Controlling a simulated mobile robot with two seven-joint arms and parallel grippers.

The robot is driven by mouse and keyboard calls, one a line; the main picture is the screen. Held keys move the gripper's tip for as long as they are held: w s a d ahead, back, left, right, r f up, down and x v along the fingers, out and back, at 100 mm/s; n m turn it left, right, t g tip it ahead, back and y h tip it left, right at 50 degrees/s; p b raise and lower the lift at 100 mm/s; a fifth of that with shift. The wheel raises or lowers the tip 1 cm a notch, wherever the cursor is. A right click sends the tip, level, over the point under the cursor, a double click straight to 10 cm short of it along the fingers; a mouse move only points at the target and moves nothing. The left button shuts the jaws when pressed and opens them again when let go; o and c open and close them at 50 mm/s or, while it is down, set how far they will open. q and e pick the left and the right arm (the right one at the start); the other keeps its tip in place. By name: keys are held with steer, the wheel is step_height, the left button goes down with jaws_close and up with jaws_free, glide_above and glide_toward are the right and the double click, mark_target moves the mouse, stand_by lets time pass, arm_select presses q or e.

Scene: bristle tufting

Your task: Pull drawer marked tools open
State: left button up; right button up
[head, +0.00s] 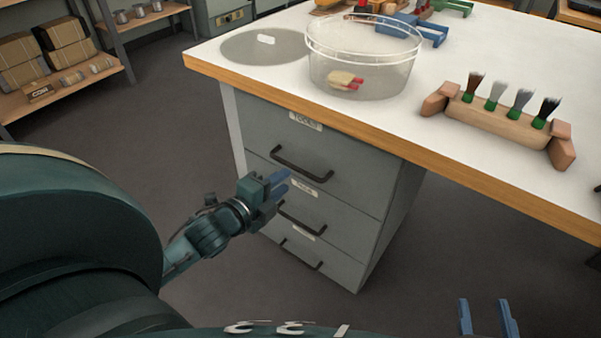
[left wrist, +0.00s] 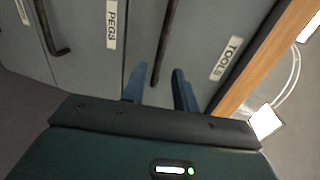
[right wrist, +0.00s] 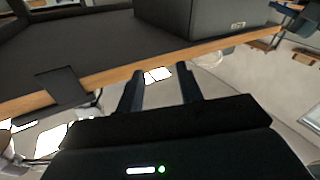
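The top drawer (head: 350,160) under the workbench bears a label reading TOOLS (left wrist: 226,58) and looks shut, flush with its cabinet. Its dark bar handle (head: 300,166) also shows in the left wrist view (left wrist: 166,40). My left gripper (head: 282,182) is in front of the cabinet, just below this handle in the head view. In the left wrist view its fingers (left wrist: 158,88) are apart, with the handle's end in line with the gap; I cannot tell whether they touch it. My right gripper (head: 490,316) is open and empty at the lower right.
Below are a PEGS drawer (left wrist: 90,40) and another drawer (head: 310,258), both shut. On the bench stand a clear bin (head: 385,80), a grey disc (head: 250,48) and a wooden block with brushes (head: 490,115). The floor left of the cabinet is clear.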

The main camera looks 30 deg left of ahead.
mark_target(298, 171)
arm_select(q)
steer(key=b+x, duration=0.1)
steer(key=x, duration=0.6)
steer(key=shift+w+f+b, duration=0.1)
steer(key=shift+w+b, duration=0.2)
steer(key=shift+b, duration=0.1)
jaws_close()
